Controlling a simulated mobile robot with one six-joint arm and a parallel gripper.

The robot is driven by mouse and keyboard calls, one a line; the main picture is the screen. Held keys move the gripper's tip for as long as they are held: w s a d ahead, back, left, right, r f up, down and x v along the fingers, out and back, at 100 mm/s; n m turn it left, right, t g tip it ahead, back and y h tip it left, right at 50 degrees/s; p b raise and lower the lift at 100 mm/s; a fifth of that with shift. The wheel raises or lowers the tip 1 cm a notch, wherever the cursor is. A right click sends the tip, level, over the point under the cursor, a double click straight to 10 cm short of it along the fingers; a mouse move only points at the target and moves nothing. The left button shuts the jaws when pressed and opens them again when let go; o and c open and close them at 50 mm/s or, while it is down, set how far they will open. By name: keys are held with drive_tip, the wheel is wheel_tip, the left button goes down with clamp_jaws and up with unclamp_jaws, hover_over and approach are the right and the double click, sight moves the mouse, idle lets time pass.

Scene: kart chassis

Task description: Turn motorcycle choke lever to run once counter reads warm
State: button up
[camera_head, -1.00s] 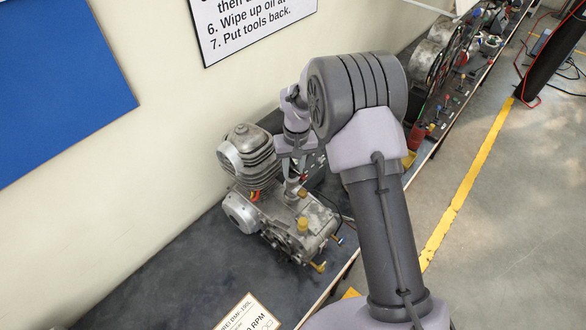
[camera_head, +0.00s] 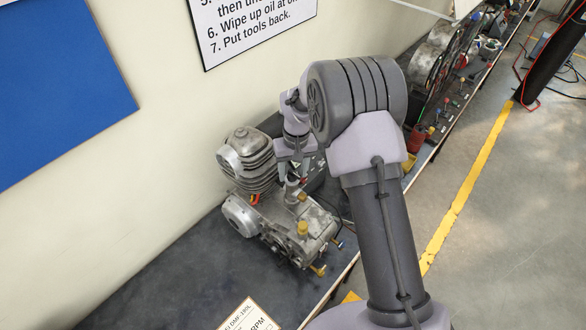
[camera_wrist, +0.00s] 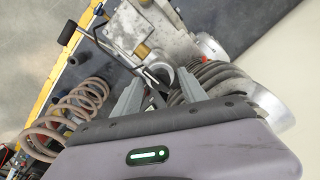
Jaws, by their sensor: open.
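The grey motorcycle engine (camera_head: 285,232) stands on the dark bench against the wall, with its finned cylinder (camera_head: 250,160) at the upper left. It also fills the upper middle of the wrist view (camera_wrist: 155,30). My gripper (camera_head: 292,172) is over the engine, just right of the cylinder. In the wrist view my gripper (camera_wrist: 158,84) is open, its two pale fingers spread beside the cylinder fins with nothing clearly held. Thin dark rods or levers show near the fingers; I cannot tell which is the choke lever. No counter reading is legible.
A coil spring (camera_wrist: 72,115) lies left of the fingers in the wrist view. A black-ended pedal (camera_wrist: 68,32) sticks out beside the engine. A white card (camera_head: 248,316) lies at the bench front. More machinery (camera_head: 440,65) stands farther along the bench.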

wheel_tip(320, 180, up, 17)
drive_tip(key=d, duration=0.1)
drive_tip(key=shift+r, duration=0.2)
drive_tip(key=shift+w, duration=0.1)
drive_tip(key=s+d+f+m+t+b, duration=0.2)
drive_tip(key=s+f+b, duration=0.4)
drive_tip(key=s+b, duration=0.4)
drive_tip(key=s+d+f+m+t+y+b, duration=0.1)
drive_tip(key=s+d+f+m+t+b, duration=0.1)
drive_tip(key=s+f+b, duration=0.5)
drive_tip(key=s+d+f+m+t+b, duration=0.2)
drive_tip(key=s+f+b, duration=0.4)
drive_tip(key=s+b, duration=0.7)
drive_tip(key=shift+f+m+b, duration=0.3)
drive_tip(key=shift+f+m, duration=0.1)
